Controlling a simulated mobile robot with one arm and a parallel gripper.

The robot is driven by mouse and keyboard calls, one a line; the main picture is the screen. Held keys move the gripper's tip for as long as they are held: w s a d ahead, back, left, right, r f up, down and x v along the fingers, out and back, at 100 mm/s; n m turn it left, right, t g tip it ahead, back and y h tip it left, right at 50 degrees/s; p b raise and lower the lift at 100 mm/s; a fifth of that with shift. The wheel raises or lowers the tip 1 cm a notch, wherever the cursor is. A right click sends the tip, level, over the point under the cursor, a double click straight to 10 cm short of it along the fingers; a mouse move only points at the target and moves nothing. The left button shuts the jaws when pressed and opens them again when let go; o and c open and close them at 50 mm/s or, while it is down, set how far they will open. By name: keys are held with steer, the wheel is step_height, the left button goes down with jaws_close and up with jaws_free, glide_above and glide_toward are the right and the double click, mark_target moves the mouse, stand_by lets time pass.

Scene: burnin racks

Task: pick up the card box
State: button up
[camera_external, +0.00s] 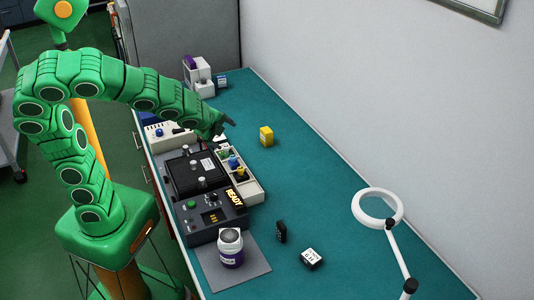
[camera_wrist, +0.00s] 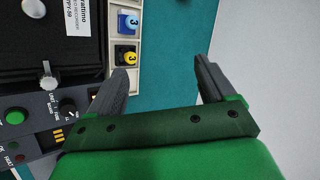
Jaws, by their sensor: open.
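Several small boxes could be the card box, and I cannot tell which one is meant. A yellow box (camera_external: 266,136) stands on the teal bench top. My gripper (camera_external: 228,123) is above the bench, left of the yellow box. In the wrist view my gripper (camera_wrist: 160,72) is open, with only bare teal surface between its fingers.
A purple-and-white jar (camera_external: 231,247) stands on a grey mat (camera_external: 245,272). A white ring lamp (camera_external: 377,191) is at right, near the wall.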

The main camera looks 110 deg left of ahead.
steer(key=w+a+r+m+t+y, duration=0.15)
steer(key=a+m+y, duration=0.35)
steer(key=a, duration=1.1)
steer(key=m+t+h, duration=0.2)
steer(key=m+t, duration=0.3)
steer(key=m, duration=1.1)
glide_above(264, 131)
step_height(264, 131, down, 11)
steer(key=shift+f, duration=0.1)
steer(key=shift+a+f+m, duration=0.1)
steer(key=shift+f+m, duration=0.4)
steer(key=shift+f, duration=0.25)
steer(key=shift+h, duration=0.3)
steer(key=shift+f, duration=3.4)
steer(key=shift+r+x, duration=0.2)
steer(key=shift+x, duration=1.25)
